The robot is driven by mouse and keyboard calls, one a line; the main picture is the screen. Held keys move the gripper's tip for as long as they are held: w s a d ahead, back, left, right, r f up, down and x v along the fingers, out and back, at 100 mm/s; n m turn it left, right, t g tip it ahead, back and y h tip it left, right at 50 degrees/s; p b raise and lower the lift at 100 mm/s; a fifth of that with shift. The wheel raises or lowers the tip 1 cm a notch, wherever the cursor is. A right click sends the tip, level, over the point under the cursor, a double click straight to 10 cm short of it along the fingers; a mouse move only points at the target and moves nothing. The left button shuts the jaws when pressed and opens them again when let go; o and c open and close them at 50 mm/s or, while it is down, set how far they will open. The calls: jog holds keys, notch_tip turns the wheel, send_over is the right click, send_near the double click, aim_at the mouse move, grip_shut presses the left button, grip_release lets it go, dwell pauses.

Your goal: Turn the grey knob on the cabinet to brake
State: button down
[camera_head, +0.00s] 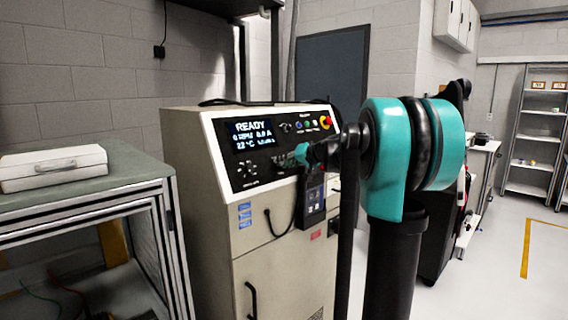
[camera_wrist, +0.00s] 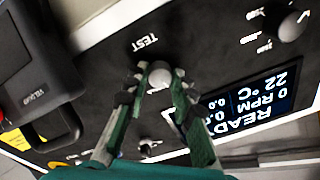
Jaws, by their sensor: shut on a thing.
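The grey knob (camera_wrist: 159,75) shows in the wrist view on the black control panel (camera_wrist: 110,60) of the cabinet (camera_head: 210,190). An upside-down TEST label sits just above it in that view. My gripper (camera_wrist: 159,82) has a finger on each side of the knob and is shut on it. Which way the knob points cannot be told, and no brake label is legible. In the head view my gripper (camera_head: 302,154) is at the panel's lower right and covers the knob.
The lit display (camera_head: 250,131) reads READY. A second knob (camera_wrist: 287,22) stands apart on the panel. A handheld unit (camera_head: 311,200) hangs on the cabinet front below my gripper. A red button (camera_head: 326,122) is at the upper right. A bench (camera_head: 125,165) stands left.

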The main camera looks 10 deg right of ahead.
jog(key=m, duration=0.4)
jog(key=shift+m, duration=0.4)
jog(key=m+h, duration=0.1)
jog(key=m, duration=0.4)
dwell(0.4)
jog(key=c, duration=1.3)
grip_release()
jog(key=shift+o, duration=0.2)
jog(key=shift+s, duration=0.1)
jog(key=v, duration=1.2)
jog(key=shift+a+f, duration=0.1)
